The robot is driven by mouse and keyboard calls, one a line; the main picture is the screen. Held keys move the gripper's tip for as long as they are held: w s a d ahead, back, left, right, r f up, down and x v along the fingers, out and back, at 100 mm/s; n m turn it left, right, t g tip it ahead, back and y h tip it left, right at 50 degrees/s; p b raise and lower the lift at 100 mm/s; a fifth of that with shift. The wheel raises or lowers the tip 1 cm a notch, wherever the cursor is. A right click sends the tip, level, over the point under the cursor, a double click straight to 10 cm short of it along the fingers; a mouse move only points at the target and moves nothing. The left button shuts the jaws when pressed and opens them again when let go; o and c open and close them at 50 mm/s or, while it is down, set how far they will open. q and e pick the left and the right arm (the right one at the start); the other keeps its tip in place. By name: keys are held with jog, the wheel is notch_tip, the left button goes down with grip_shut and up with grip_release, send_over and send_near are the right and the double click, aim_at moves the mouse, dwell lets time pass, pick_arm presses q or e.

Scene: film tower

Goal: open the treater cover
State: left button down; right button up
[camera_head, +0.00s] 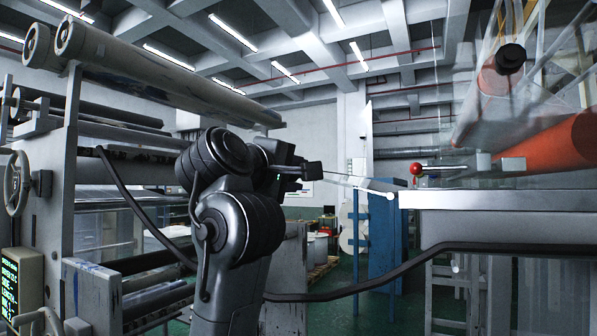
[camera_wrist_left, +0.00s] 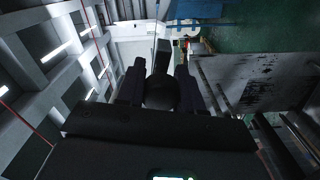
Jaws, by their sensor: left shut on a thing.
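My left gripper (camera_head: 292,172) is at the middle of the head view, its arm rising from below. It is shut on a dark handle (camera_head: 313,170), whose blocky end sticks out to the right. In the left wrist view the dark handle (camera_wrist_left: 162,92) sits between the two fingers of the left gripper (camera_wrist_left: 158,82), rounded near and narrower farther out. A pale, see-through panel edge (camera_head: 362,184) runs from near the handle to the grey metal housing (camera_head: 500,199) at right. Whether handle and panel are joined is unclear. I cannot tell which part is the treater cover. My right gripper is not shown.
A red ball knob (camera_head: 416,169) on a lever stands above the housing's left end. Large rollers (camera_head: 160,72) and a handwheel (camera_head: 17,183) are at left. A blue cabinet (camera_head: 380,240) stands behind. An orange roll (camera_head: 555,145) is at right.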

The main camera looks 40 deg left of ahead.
pick_arm(q)
jog(key=shift+s+a+f+n, duration=0.15)
jog(key=shift+a+f+n, duration=0.15)
jog(key=shift+n, duration=0.1)
jog(key=c, duration=0.8)
grip_release()
jog(key=shift+s, duration=0.1)
jog(key=shift+s+d+b, duration=0.1)
jog(key=shift+s+b, duration=0.15)
jog(key=shift+b, duration=0.15)
jog(key=shift+s+d+f+b, duration=0.1)
jog(key=shift+s+d+b, duration=0.35)
jog(key=shift+s, duration=1.2)
jog(key=shift+s+d+b, duration=0.2)
jog(key=shift+s+b, duration=0.45)
jog(key=shift+s, duration=0.95)
jog(key=shift+s+d+f+b, duration=0.1)
jog(key=shift+s+d+b, duration=0.35)
jog(key=shift+s, duration=1.2)
